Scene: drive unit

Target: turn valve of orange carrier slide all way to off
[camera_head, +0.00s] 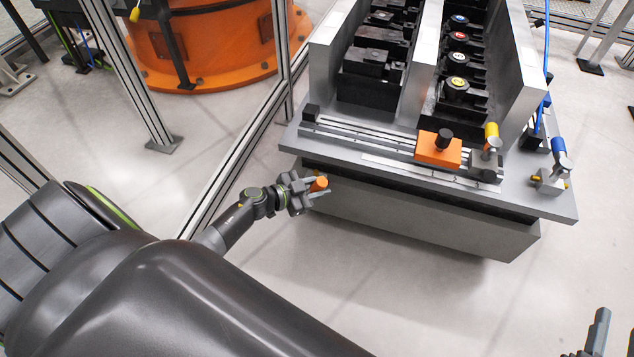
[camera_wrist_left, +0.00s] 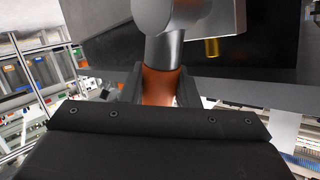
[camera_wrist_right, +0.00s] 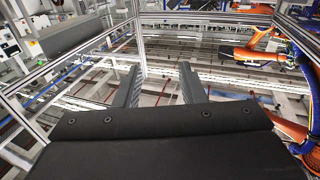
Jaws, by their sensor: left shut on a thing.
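The orange carrier slide (camera_head: 437,150) sits on a rail along the front of the grey machine plate. A small valve with a yellow handle (camera_head: 492,133) stands at the rail's right end. Another with a blue handle (camera_head: 558,145) stands farther right. My left gripper (camera_head: 310,187) is at the plate's front left edge, shut on an orange valve handle (camera_head: 319,184). The left wrist view shows this handle (camera_wrist_left: 158,88) between both fingers, joined to a grey metal stem. The valve's body is largely hidden in the head view. My right gripper (camera_wrist_right: 160,80) is open and empty, away from the machine.
The machine plate (camera_head: 350,150) overhangs a grey base block (camera_head: 430,220). Black carriers with coloured discs (camera_head: 457,83) stand behind the rail. A metal frame post (camera_head: 240,140) rises left of the machine. The floor in front is clear.

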